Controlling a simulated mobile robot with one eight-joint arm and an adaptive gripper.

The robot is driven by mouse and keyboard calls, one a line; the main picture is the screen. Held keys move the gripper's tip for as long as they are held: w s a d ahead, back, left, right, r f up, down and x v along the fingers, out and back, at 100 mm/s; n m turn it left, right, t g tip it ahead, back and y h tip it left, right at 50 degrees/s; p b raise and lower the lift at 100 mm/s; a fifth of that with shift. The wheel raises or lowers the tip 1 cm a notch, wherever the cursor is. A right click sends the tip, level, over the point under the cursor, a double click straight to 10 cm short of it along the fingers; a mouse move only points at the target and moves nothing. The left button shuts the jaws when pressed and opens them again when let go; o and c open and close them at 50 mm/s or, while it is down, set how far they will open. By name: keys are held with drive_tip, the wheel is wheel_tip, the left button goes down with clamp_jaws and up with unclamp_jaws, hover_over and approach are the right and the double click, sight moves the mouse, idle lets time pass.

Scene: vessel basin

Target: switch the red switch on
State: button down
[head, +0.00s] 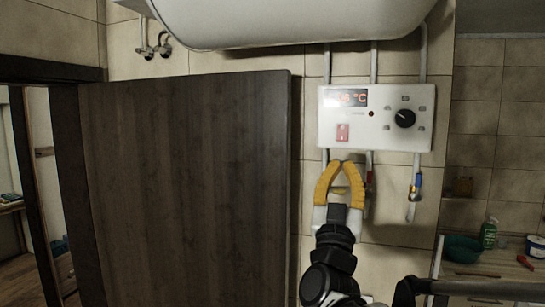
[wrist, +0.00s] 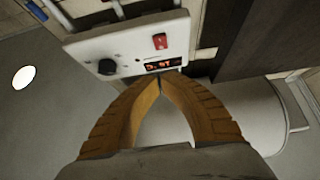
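The red switch (head: 343,132) is a small rocker at the lower left of a white control panel (head: 390,140) on the tiled wall. In the wrist view, which is turned over, the red switch (wrist: 160,41) is on the panel (wrist: 130,43) beyond my fingertips. My gripper (head: 342,163) has yellow fingers whose tips meet, with nothing between them. In the head view its tips appear just below the panel's lower edge, under the switch. The wrist view shows the closed fingertips (wrist: 160,78) apart from the switch in the picture. I cannot tell the switch's position.
The panel has a lit red display (head: 352,97) and a black knob (head: 405,119). A white boiler (head: 290,22) hangs above, with pipes running down. A dark wooden door (head: 185,185) stands close on the left. A counter with bottles is at lower right.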

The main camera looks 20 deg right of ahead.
sight(345, 132)
drive_tip(key=p+x, duration=0.1)
drive_tip(key=x, duration=0.2)
drive_tip(key=w+f+p+x, duration=0.1)
drive_tip(key=x, duration=0.3)
drive_tip(key=f+p+x, duration=0.1)
drive_tip(key=x, duration=0.3)
drive_tip(key=shift+w+d, duration=0.15)
drive_tip(key=shift+d, duration=0.25)
drive_tip(key=shift+w+d, duration=0.15)
drive_tip(key=shift+w+f, duration=0.1)
